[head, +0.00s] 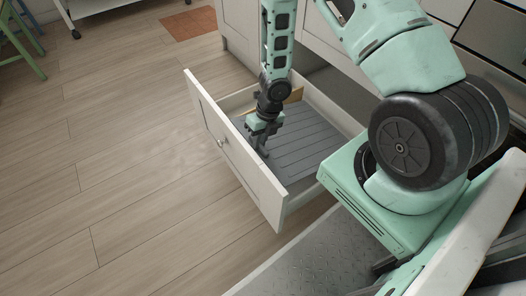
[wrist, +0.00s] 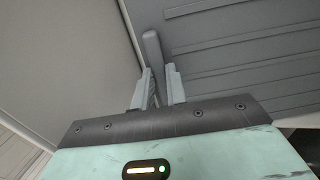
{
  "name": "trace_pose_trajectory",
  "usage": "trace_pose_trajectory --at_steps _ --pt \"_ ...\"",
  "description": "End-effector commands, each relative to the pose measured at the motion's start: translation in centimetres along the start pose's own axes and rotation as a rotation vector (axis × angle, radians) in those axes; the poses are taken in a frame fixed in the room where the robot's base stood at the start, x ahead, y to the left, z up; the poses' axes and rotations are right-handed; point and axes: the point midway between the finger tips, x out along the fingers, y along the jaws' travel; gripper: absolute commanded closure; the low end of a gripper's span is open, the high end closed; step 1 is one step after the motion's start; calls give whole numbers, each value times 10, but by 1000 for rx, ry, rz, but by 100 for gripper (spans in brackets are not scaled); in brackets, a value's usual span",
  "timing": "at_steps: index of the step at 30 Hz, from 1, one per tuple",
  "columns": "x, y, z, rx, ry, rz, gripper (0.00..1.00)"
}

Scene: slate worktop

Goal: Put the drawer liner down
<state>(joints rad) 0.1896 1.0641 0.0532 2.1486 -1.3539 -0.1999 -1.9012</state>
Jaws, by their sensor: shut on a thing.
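The drawer liner (head: 312,138) is a grey ribbed sheet inside the open white drawer (head: 240,160). It spans most of the drawer and looks level; I cannot tell whether it rests fully on the drawer floor. My gripper (head: 263,152) points down inside the drawer, close to the inner side of the drawer front. In the wrist view my gripper (wrist: 158,88) is shut on a grey upright tab at the liner's edge, and the ribbed liner (wrist: 245,55) extends to the right. The tab's lower part is hidden between the fingers.
A tan wooden piece (head: 294,97) stands at the drawer's far end. The drawer front has a round knob (head: 220,143). Wooden floor (head: 120,150) lies clear to the left, with a green stool (head: 22,45) at upper left and a reddish mat (head: 190,23) beyond.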

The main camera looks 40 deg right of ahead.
Motion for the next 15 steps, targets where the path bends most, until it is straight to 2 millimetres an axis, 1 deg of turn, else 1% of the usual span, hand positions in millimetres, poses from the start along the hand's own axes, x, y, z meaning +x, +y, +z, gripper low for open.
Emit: trace_pose_trajectory --at_steps 6,8,10,15 --pt "36 -9 -1 1 2 -1 100" --pt "43 -11 0 0 2 -1 100" --pt "47 -12 0 1 0 0 100" --pt "45 -11 0 0 -1 0 100"
